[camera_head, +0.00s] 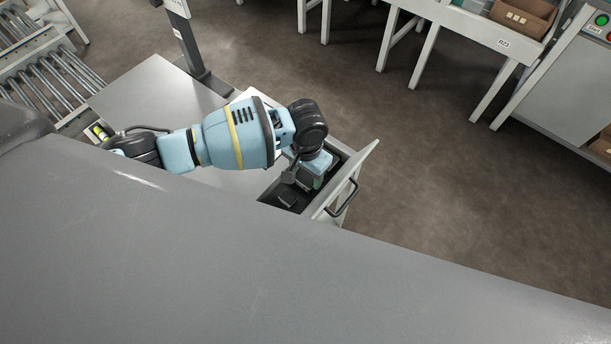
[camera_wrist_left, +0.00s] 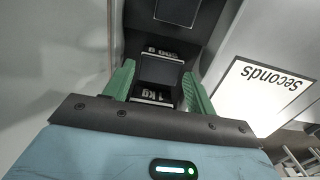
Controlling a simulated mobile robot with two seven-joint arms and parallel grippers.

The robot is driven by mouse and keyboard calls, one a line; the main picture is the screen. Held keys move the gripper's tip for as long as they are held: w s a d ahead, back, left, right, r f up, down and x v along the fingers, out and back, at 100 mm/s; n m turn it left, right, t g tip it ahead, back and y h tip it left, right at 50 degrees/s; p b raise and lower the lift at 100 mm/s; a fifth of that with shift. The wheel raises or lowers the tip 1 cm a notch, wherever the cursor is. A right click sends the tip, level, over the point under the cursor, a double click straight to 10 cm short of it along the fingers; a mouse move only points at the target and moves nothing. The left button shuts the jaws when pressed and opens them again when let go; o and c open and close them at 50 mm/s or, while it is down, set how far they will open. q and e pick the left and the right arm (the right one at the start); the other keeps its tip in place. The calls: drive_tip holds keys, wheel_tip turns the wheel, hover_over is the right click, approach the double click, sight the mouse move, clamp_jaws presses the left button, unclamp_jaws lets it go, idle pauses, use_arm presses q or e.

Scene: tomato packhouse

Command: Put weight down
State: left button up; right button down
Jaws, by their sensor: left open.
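An open drawer (camera_head: 327,205) with a dark inside juts out from a grey-topped cabinet. My left gripper (camera_wrist_left: 158,82) reaches down into it, and its green fingers are apart. A dark block-shaped weight (camera_wrist_left: 160,72) lies between the fingers in the left wrist view. An upside-down label by it reads "1kg"; a second label just above is hard to read. Whether the fingers touch the weight I cannot tell. Another dark block (camera_wrist_left: 190,10) shows beyond it in the drawer. In the head view a dark block (camera_head: 287,199) sits at the drawer's near end. My right gripper is out of view.
The drawer front with its black handle (camera_head: 343,200) stands at the right of my gripper. A white "Seconds" sign (camera_wrist_left: 262,92) is beside the drawer in the left wrist view. A roller conveyor (camera_head: 45,88) is at the far left. Open floor lies to the right.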

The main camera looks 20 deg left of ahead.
sight(305, 179)
use_arm(q)
wheel_tip(305, 179, up, 10)
drive_tip(key=p, duration=0.1)
drive_tip(key=shift+f, duration=0.25)
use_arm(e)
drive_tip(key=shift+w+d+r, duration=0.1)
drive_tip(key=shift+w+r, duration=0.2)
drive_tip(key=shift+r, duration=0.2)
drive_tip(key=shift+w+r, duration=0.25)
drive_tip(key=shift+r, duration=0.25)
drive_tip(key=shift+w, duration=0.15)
use_arm(q)
drive_tip(key=shift+s, duration=0.1)
